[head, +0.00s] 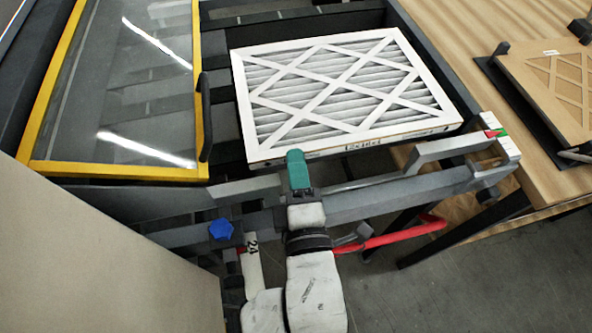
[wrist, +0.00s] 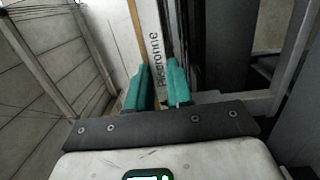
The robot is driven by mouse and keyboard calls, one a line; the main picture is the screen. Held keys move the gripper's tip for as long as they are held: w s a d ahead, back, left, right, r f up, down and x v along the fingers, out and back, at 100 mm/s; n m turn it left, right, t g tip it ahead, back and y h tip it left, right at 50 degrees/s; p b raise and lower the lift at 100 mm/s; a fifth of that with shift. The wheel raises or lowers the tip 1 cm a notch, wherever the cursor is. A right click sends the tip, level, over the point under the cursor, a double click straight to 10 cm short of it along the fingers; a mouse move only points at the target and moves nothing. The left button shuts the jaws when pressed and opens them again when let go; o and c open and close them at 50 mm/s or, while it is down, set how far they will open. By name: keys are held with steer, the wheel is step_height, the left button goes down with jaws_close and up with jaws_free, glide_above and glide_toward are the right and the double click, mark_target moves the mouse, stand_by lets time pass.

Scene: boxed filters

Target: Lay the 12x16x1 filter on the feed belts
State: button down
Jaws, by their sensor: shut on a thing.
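The filter (head: 345,90) has a white card frame with a diagonal lattice over grey pleats. In the head view it is roughly flat over the dark feed belts (head: 270,20), inside the machine's frame. I cannot tell whether it touches the belts. My gripper (head: 297,160) is at the middle-left of its near edge, its teal finger against that edge. In the wrist view my gripper's two teal fingers (wrist: 160,88) are shut on the filter's printed edge (wrist: 157,45). Most of the belts beneath the filter are hidden.
A yellow-framed clear door (head: 120,170) is on the left. A grey rail (head: 400,195) with a guide arm and a red-green marker crosses the front. A beige panel (head: 110,260) fills the lower left.

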steer(key=f, duration=0.2)
steer(key=w+f, duration=0.1)
steer(key=shift+a+f+p, duration=0.1)
steer(key=shift+f+p, duration=0.3)
steer(key=shift+f, duration=0.15)
steer(key=shift+f, duration=0.1)
steer(key=shift+f+b, duration=0.25)
steer(key=shift+b, duration=0.1)
steer(key=c, duration=1)
jaws_free()
